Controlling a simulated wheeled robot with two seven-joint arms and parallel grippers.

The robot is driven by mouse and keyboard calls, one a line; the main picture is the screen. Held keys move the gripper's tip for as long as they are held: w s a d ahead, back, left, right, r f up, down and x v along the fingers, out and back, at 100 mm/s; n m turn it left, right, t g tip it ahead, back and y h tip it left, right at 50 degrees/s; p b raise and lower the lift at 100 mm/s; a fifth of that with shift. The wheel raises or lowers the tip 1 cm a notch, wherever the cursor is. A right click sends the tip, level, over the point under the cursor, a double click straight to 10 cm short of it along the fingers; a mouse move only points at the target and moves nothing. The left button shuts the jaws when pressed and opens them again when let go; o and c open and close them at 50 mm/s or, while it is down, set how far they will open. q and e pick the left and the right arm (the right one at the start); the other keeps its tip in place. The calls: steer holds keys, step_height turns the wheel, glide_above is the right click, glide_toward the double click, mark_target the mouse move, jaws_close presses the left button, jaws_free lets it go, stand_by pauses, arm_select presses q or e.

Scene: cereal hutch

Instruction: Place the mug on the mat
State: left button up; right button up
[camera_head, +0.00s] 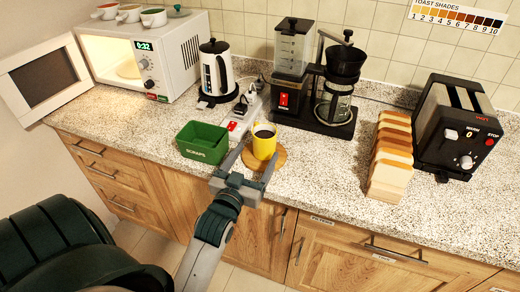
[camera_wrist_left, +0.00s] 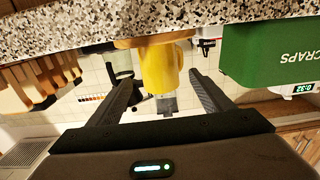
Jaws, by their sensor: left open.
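The yellow mug (camera_head: 264,146), with dark contents, stands upright on the round wooden mat (camera_head: 279,160), toward its back left as seen in the head view. In the upside-down left wrist view the mug (camera_wrist_left: 160,67) meets the mat (camera_wrist_left: 127,43). My left gripper (camera_head: 252,158) is open, with its fingers pointing at the mug from the front. In the wrist view its fingertips (camera_wrist_left: 162,78) lie either side of the mug, with visible gaps. I cannot tell how far the mug reaches between them. The right gripper is not in view.
A green scraps bin (camera_head: 203,142) stands close left of the mug. Behind are a power strip (camera_head: 240,122), a kettle (camera_head: 216,70) and a coffee maker (camera_head: 318,90). Bread slices (camera_head: 390,160) and a toaster (camera_head: 456,130) stand right. Counter between mat and bread is clear.

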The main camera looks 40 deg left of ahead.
arm_select(q)
steer(key=v, duration=0.4)
steer(key=shift+s+f+b, duration=0.1)
steer(key=shift+s+b, duration=0.1)
steer(key=shift+b, duration=0.2)
steer(key=shift+v, duration=0.8)
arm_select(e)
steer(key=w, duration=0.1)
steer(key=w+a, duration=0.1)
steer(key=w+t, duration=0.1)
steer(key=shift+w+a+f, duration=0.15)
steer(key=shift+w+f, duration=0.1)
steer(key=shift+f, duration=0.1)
arm_select(q)
steer(key=shift+d, duration=0.1)
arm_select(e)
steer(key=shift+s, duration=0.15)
